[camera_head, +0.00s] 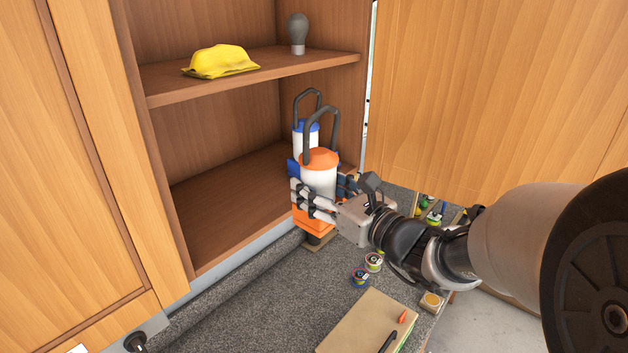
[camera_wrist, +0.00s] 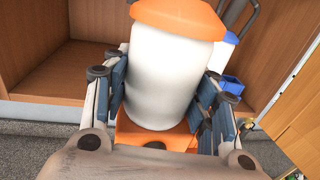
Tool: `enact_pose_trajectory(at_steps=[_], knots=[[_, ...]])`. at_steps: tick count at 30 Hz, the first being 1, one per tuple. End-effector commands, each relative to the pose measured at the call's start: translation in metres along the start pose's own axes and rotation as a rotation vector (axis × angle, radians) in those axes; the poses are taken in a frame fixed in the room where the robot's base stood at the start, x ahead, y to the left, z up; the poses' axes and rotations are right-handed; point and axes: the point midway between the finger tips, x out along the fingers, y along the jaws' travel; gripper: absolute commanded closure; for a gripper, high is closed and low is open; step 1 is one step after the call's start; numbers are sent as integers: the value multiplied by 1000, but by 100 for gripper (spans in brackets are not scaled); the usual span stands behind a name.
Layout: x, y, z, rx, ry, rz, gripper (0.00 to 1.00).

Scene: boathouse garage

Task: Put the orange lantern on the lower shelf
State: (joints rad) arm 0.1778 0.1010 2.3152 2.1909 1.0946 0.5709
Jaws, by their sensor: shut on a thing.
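The orange lantern (camera_head: 319,178) has an orange cap and base, a white body and a dark handle. My gripper (camera_head: 318,197) is shut around its white body and holds it upright in front of the cupboard opening. In the wrist view the lantern (camera_wrist: 166,75) fills the middle between the two fingers of my gripper (camera_wrist: 160,105). The lower shelf (camera_head: 225,200) is the cupboard's floor, and its left part is bare. A blue lantern (camera_head: 305,135) stands behind the orange one, partly hidden, at the right of the lower shelf.
The upper shelf (camera_head: 160,86) bears a yellow cloth-like item (camera_head: 221,61) and a grey bulb (camera_head: 298,33). Cupboard doors stand at left (camera_head: 75,150) and right (camera_head: 480,95). Small tins (camera_head: 360,278) and a board (camera_head: 365,325) lie on the grey surface below.

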Motion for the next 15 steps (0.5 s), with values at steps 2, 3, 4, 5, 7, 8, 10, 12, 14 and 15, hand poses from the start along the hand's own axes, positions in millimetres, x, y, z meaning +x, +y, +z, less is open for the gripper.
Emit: enact_pose_trajectory(at_steps=[2, 3, 4, 5, 7, 8, 10, 12, 14, 15], knots=[[8, 2, -1, -3, -4, 4, 85], [12, 3, -1, -3, -5, 4, 85], [15, 3, -2, -2, -4, 3, 85], [18, 4, -2, -2, -4, 3, 85], [25, 5, -3, -2, -5, 4, 85], [28, 5, -3, -2, -4, 4, 85], [34, 6, -4, -2, -4, 2, 85], [41, 8, -5, -2, -5, 4, 85], [46, 8, -6, -2, -4, 3, 85], [50, 9, -6, -2, -5, 3, 85]])
